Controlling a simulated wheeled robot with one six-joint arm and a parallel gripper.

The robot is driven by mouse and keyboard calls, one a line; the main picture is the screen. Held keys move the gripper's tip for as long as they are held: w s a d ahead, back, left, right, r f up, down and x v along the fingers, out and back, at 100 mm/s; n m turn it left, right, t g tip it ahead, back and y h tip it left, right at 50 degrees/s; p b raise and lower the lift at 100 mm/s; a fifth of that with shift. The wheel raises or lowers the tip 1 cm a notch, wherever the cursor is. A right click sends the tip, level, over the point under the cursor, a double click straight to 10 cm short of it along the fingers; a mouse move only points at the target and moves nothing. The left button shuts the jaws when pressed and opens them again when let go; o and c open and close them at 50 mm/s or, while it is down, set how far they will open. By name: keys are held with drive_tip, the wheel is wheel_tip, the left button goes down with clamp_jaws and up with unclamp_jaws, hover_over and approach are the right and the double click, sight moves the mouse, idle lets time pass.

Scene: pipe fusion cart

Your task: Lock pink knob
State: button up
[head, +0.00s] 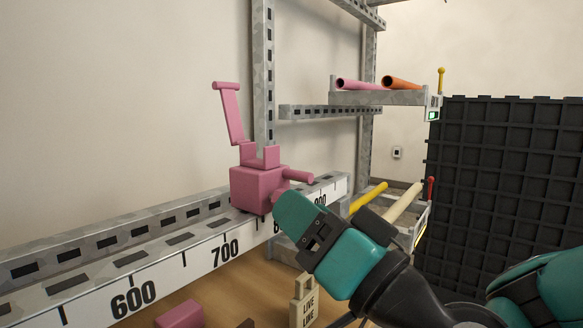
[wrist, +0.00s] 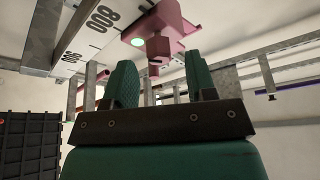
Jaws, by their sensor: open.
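A pink clamp (head: 258,190) sits on the metal rail near the 800 mark, with a tall pink lever (head: 231,112) raised at its back left. A short pink bar sticks out to its right. My gripper (head: 288,208) is just below and right of the clamp body, partly covering its lower right side. In the wrist view, the pink clamp (wrist: 170,20) is above the fingers, with a pink knob (wrist: 158,47) pointing down towards the gap between the fingertips (wrist: 160,66). My gripper is open and empty. I cannot tell whether a finger touches the knob.
The numbered rail (head: 180,255) runs along the wall. A tan LIVE LINE tag (head: 305,308) stands below my arm, and a pink block (head: 180,315) lies low in front. Racks with pipes (head: 402,203) and a black grid panel (head: 500,190) are at right.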

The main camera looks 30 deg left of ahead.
sight(274, 197)
drive_tip(key=shift+p+x, duration=0.55)
drive_tip(key=shift+x, duration=0.8)
drive_tip(key=shift+c, duration=0.4)
drive_tip(key=c, duration=0.8)
drive_tip(key=m+p, duration=0.1)
drive_tip(key=p, duration=0.1)
drive_tip(key=shift+r+p, duration=0.35)
drive_tip(key=shift+c, duration=0.2)
drive_tip(key=shift+m+t+h+p, duration=0.3)
drive_tip(key=shift+m+t+p, duration=0.2)
drive_tip(key=shift+m+p, duration=0.3)
drive_tip(key=m+p, duration=0.1)
drive_tip(key=p, duration=0.1)
drive_tip(key=m+h+p, duration=0.1)
drive_tip(key=m+p, duration=0.1)
drive_tip(key=shift+f+t+p, duration=0.3)
drive_tip(key=o, duration=0.9)
